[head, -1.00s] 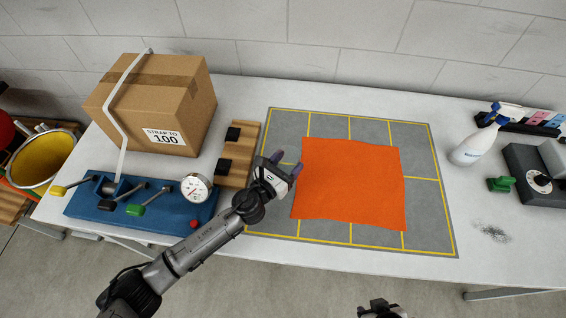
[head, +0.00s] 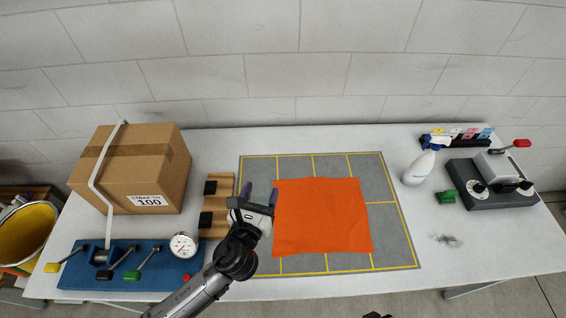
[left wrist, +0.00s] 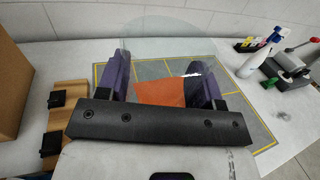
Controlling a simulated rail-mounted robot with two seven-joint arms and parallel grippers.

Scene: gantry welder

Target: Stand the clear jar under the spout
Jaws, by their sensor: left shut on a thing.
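My left gripper (head: 258,194) is above the left part of the grey mat, beside the orange cloth. Its two purple fingers (left wrist: 163,84) are apart, shut on the clear jar (left wrist: 165,46). In the left wrist view the jar shows as a faint, see-through rounded outline between and beyond the fingers. In the head view I cannot make the jar out. I see no spout in either view. Only a dark sliver, likely of my right gripper (head: 376,315), shows at the bottom edge of the head view.
The orange cloth (head: 320,217) lies on the yellow-lined mat (head: 393,243). At left are a strapped carton (head: 165,170), a blue lever fixture (head: 75,270) and a gauge (head: 183,245). At right are a spray bottle (head: 419,169), a green piece (head: 446,197) and a grey device (head: 495,199).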

